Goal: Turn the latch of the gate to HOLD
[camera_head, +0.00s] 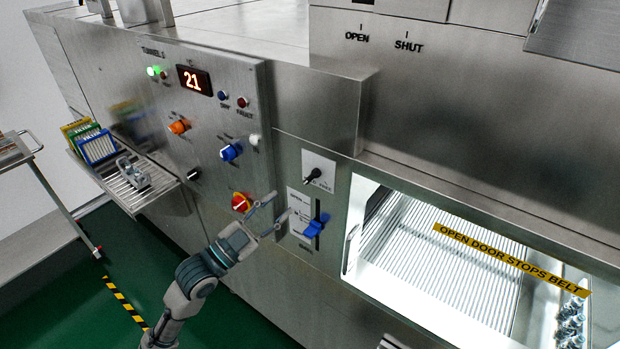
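A small black latch knob (312,175) sits on a white plate on the steel front, its pointer slanting. Small lettering beside it is too blurred to read surely. Just below is a plate with a slot and a blue lever (316,226), marked OPEN at the top. My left gripper (281,204) is left of and below the knob, beside the lever plate. Its two fingers are apart, with nothing seen between them. A small grey part at the bottom edge (391,342) may be my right gripper, mostly cut off.
A control panel with a red-yellow knob (241,202), a blue knob (231,152) and an orange knob (179,127) is left of the latch. A lit window opening (440,262) lies right. A rack shelf (150,190) juts out at left.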

